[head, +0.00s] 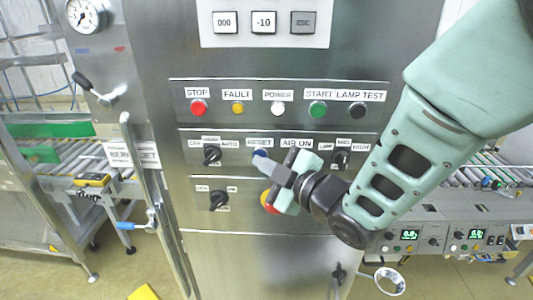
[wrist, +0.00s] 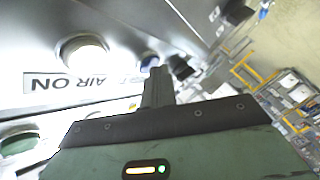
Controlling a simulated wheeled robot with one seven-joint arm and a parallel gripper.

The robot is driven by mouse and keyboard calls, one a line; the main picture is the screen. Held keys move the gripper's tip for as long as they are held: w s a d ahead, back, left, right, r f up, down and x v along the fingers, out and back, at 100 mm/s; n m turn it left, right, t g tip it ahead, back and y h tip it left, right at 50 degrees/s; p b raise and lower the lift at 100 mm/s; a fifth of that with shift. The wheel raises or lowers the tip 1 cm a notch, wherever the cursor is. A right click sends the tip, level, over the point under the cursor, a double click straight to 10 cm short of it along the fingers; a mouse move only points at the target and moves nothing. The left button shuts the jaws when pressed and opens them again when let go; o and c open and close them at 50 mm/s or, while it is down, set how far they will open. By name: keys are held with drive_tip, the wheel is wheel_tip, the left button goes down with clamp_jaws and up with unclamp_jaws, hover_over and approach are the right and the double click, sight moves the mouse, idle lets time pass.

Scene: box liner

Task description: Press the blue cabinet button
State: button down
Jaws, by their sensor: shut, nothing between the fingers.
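The blue button (head: 259,153) sits under the RESET label on the middle row of the steel cabinet panel.
A row of red (head: 198,107), yellow, white, green and black buttons runs above. Black rotary knobs (head: 212,154) flank the blue button. A red-and-yellow emergency stop (head: 268,202) sits below, partly behind my gripper. Roller conveyors (head: 90,160) stand on both sides.

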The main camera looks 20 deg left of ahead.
drive_tip(key=shift+s, duration=0.1)
drive_tip(key=shift+s+d+b, duration=0.25)
drive_tip(key=shift+s+b, duration=0.2)
drive_tip(key=shift+s, duration=0.2)
drive_tip(key=shift+s+d+b, duration=0.2)
drive_tip(key=shift+s+b, duration=0.1)
drive_tip(key=shift+s, duration=0.5)
drive_tip(key=shift+s+d+b, duration=0.15)
drive_tip(key=shift+s+b, duration=0.1)
drive_tip(key=shift+s, duration=0.6)
drive_tip(key=shift+s+d+b, duration=0.2)
drive_tip(key=shift+s+b, duration=0.1)
drive_tip(key=shift+s, duration=0.5)
drive_tip(key=shift+d, duration=0.1)
drive_tip(key=s+d+f+m+g+h+b, duration=0.25)
drive_tip(key=d+f+m+h, duration=0.55)
drive_tip(key=d, duration=0.5)
drive_tip(key=s+d+f+m+g+h+b, duration=0.2)
drive_tip(key=s+d+m+g+h, duration=0.3)
drive_tip(key=s+d, duration=0.7)
drive_tip(key=shift+s+d+m+g+h, duration=0.4)
drive_tip(key=shift+d+g+h, duration=0.15)
drive_tip(key=shift+g+h, duration=0.1)
